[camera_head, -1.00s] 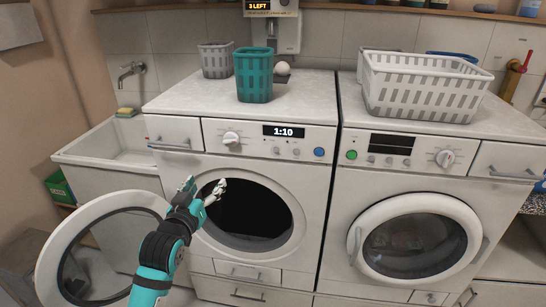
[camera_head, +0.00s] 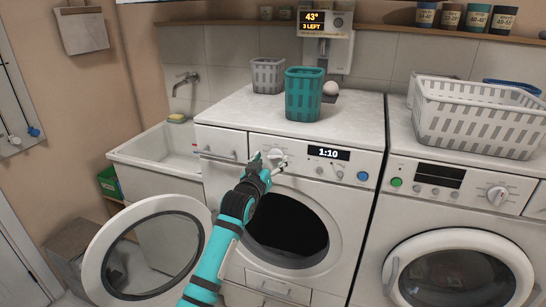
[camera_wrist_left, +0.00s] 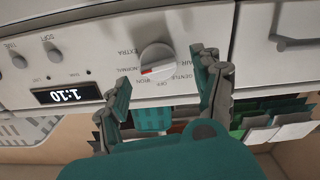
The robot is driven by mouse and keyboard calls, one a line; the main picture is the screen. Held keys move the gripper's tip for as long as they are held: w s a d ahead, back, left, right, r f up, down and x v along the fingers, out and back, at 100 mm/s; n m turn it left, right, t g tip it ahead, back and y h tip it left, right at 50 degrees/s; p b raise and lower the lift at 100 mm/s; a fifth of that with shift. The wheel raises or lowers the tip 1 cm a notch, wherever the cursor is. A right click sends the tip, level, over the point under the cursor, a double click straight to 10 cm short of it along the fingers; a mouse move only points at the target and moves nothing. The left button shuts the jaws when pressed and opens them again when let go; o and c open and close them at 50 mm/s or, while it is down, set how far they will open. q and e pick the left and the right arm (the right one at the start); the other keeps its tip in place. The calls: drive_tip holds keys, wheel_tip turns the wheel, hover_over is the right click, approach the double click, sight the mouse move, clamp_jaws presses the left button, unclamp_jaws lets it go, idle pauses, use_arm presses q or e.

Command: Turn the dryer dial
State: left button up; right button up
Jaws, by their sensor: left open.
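The left machine (camera_head: 225,170) has its round door open, a dark drum opening and a display reading 1:10. Its white round dial (camera_head: 276,153) sits left of the display, partly behind my left gripper (camera_head: 270,161). The left wrist view, which is upside down, shows the dial (camera_wrist_left: 157,58) with a red mark and labels such as NORMAL, EXTRA and GENTLE around it. My left gripper (camera_wrist_left: 164,78) is open, its fingers spread to either side of the dial. I cannot tell whether they touch it. My right gripper is not in view.
The open door (camera_head: 110,265) hangs left of my left arm. A second machine (camera_head: 385,230) with a closed door stands at right. A teal basket (camera_head: 303,95), a grey basket (camera_head: 267,76) and a white laundry basket (camera_head: 480,120) stand on top. A sink (camera_head: 150,150) is at left.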

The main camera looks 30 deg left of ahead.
use_arm(q)
drive_tip(key=shift+x, duration=1.05)
drive_tip(key=c, duration=1.2)
